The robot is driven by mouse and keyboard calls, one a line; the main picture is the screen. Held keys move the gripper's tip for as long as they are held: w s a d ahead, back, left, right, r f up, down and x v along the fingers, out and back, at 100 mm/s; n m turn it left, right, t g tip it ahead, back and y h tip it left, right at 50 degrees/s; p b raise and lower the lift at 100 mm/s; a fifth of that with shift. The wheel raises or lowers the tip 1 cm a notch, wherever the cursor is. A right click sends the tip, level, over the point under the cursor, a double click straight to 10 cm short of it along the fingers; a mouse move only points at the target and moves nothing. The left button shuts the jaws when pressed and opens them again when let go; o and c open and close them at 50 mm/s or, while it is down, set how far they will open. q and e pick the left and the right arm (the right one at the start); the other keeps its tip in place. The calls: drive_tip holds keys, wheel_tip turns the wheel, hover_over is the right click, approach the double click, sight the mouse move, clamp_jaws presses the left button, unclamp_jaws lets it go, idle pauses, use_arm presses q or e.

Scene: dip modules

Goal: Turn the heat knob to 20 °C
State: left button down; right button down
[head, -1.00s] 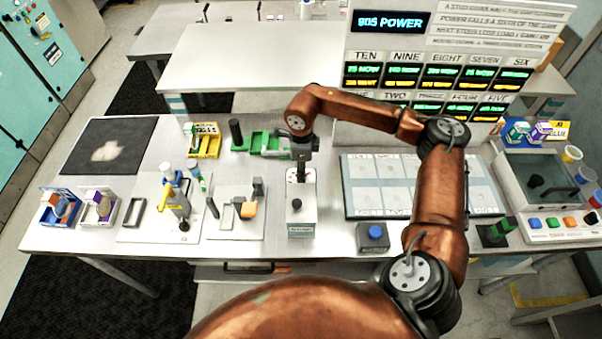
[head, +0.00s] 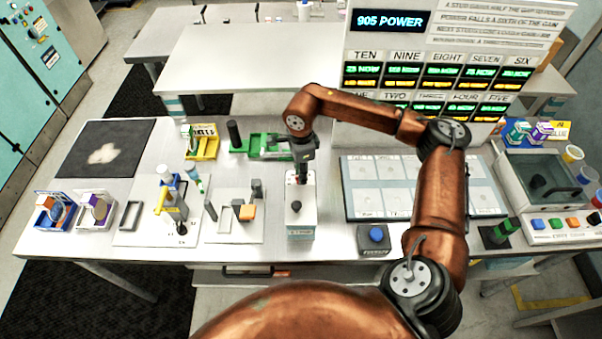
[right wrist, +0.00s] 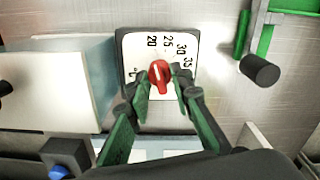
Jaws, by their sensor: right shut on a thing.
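The heat knob (right wrist: 160,74) is red with a pale pointer line. It sits on a white dial plate (right wrist: 136,50) marked 20, 25, 30 and 35. The pointer is directed toward the 20 and 25 side; its exact reading is too small to tell. My right gripper (right wrist: 162,82) is shut on the knob, with one green finger on each side. My left gripper is not in view.
A green clamp-like device (head: 262,145) stands close behind and left of the unit. A blue button box (head: 375,240) and a tray of pale cards (head: 349,190) lie to the right. Several small stands fill the left. Bare table shows beside the dark mat (head: 122,165).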

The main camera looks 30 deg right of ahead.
drive_tip(key=shift+r, duration=0.1)
drive_tip(key=c, duration=1.7)
unclamp_jaws()
wheel_tip(320, 180, up, 12)
drive_tip(key=shift+f, duration=0.1)
